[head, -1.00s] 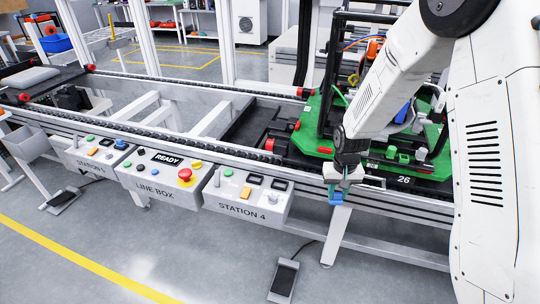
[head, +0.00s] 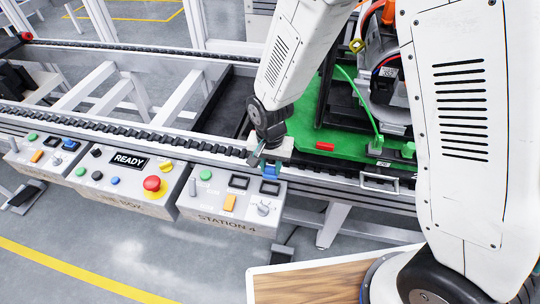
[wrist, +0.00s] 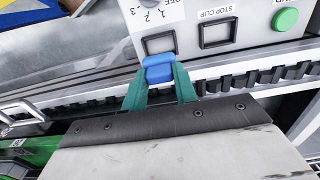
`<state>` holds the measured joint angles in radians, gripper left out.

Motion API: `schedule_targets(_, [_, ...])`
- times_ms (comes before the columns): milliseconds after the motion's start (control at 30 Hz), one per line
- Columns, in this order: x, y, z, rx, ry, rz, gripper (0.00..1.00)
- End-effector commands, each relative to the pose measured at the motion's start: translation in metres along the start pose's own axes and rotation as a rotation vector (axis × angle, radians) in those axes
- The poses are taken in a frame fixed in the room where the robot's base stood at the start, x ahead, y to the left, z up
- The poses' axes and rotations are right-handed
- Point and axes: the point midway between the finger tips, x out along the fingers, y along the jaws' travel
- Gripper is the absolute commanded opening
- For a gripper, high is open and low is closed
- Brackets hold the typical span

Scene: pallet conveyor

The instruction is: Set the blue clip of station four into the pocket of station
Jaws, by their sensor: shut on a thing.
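The blue clip (wrist: 158,70) is held between the teal fingertips of my gripper (wrist: 160,86). In the head view the clip (head: 270,172) shows below my gripper (head: 267,162), at the back edge of the station 4 box (head: 225,213). The box has two dark-framed square pockets on top. In the wrist view the clip is in front of one pocket (wrist: 160,43) and overlaps its near edge in the picture; I cannot tell if they touch. The other pocket (wrist: 218,32), beside the label STOP CLIP, looks empty.
The station 4 box also carries a green button (head: 206,174), an orange switch (head: 229,202) and a knob (head: 263,209). The line box (head: 125,178) with a red stop button (head: 152,184) stands to its left. The conveyor rail (head: 150,135) and green pallet (head: 338,140) lie behind.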

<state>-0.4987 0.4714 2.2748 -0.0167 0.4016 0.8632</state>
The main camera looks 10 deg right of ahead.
Motion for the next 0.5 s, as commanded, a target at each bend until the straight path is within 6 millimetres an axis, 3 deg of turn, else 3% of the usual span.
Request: schedule_targets(500, [0.029, 0.000, 0.000, -0.002, 0.000, 0.000, 0.06])
